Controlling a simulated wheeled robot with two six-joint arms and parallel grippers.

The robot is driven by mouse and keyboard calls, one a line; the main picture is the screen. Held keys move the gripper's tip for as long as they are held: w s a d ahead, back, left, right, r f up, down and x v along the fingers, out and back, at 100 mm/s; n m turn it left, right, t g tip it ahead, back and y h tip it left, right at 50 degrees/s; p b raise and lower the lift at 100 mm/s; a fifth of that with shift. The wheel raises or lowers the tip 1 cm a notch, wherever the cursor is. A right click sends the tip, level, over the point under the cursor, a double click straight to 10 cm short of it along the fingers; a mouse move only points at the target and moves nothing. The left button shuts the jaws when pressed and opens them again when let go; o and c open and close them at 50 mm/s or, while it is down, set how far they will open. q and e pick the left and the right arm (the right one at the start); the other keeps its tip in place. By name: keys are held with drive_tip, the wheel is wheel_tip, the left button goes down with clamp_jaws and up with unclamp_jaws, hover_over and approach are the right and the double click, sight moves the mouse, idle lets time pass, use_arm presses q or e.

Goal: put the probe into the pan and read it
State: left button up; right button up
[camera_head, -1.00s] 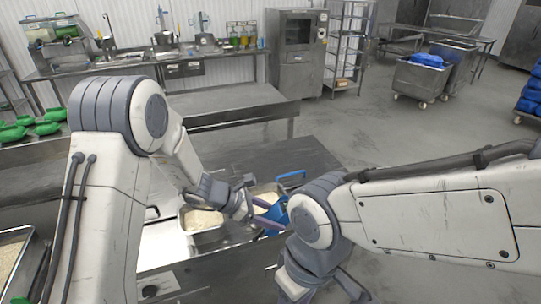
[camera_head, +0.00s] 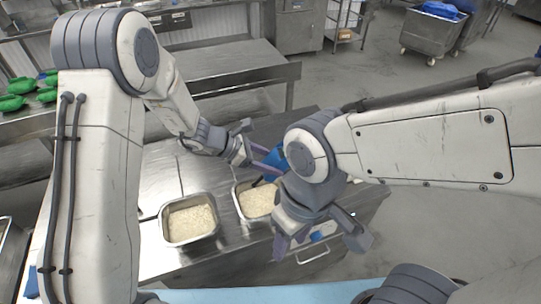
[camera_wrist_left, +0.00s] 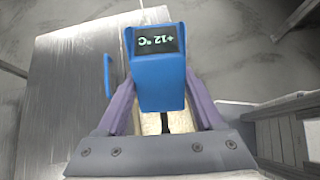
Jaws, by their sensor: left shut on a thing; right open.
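The blue probe (camera_head: 277,155) is held in my left gripper (camera_head: 264,163), which is shut on its body over the right-hand pan (camera_head: 236,198) of rice. In the left wrist view the probe (camera_wrist_left: 160,85) shows an upside-down display reading +12 °C. A dark stem runs from its body toward pale rice; I cannot tell how deep its tip is. The gripper's purple fingers stand on both sides of the probe. My right gripper (camera_head: 291,240) is open and empty, lower right of that pan and partly hiding its right side.
A second metal pan (camera_head: 164,222) of rice stands to the left on the steel table (camera_head: 150,262). A blue handle-like thing (camera_wrist_left: 107,76) shows left of the probe in the left wrist view. Green items (camera_head: 18,87) lie on a bench at far left. Open floor lies to the right.

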use_arm(q)
wheel_tip(320, 180, down, 3)
drive_tip(key=shift+w+b, duration=0.1)
drive_tip(key=shift+b, duration=0.85)
wheel_tip(320, 180, down, 9)
drive_tip(key=b, duration=0.6)
drive_tip(key=shift+r, duration=0.15)
idle(5.7)
